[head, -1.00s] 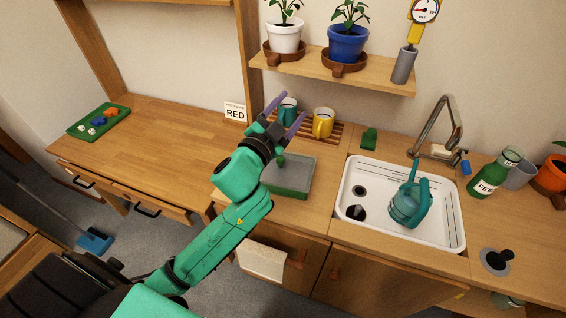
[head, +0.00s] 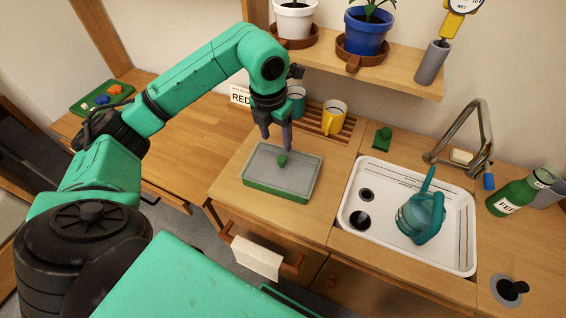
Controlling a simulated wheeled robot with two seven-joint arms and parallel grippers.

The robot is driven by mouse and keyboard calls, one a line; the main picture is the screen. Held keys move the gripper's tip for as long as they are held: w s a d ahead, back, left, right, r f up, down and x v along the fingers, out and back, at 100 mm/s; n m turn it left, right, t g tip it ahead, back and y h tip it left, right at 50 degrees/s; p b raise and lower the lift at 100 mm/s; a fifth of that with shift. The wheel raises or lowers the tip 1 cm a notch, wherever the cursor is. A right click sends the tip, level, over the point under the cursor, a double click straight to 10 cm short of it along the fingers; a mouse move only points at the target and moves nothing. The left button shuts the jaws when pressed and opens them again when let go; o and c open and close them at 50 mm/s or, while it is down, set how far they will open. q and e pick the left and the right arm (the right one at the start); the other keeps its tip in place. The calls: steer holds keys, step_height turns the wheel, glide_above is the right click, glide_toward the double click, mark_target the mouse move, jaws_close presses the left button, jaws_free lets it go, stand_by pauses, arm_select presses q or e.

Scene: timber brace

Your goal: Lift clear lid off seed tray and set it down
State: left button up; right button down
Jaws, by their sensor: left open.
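The seed tray (head: 262,190) is a green rectangular tray on the wooden counter left of the sink. Its clear lid (head: 298,181) lies on top and looks greyish, with a small green knob (head: 282,160) near its middle. My left gripper (head: 276,148) points down just above and behind the knob, with its purple fingers apart and nothing between them. Whether a fingertip touches the lid I cannot tell. My right gripper is not in view.
A white sink (head: 365,239) with a teal watering can (head: 418,215) is to the right. A yellow mug (head: 334,118) and a teal mug (head: 297,98) stand on a slatted rack behind. The counter (head: 195,140) left of the tray is clear.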

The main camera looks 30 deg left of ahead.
mark_target(282, 158)
arm_select(q)
steer(key=f+p, duration=0.1)
steer(key=f, duration=0.2)
steer(key=w+f+p, duration=0.1)
steer(key=f, duration=0.2)
steer(key=f+p, duration=0.1)
steer(key=f, duration=0.1)
steer(key=shift+w+d+f, duration=0.25)
steer(key=shift+w+f, duration=0.1)
steer(key=shift+f, duration=0.05)
steer(key=shift+w+f, duration=0.1)
steer(key=shift+f, duration=0.2)
jaws_close()
stand_by(0.5)
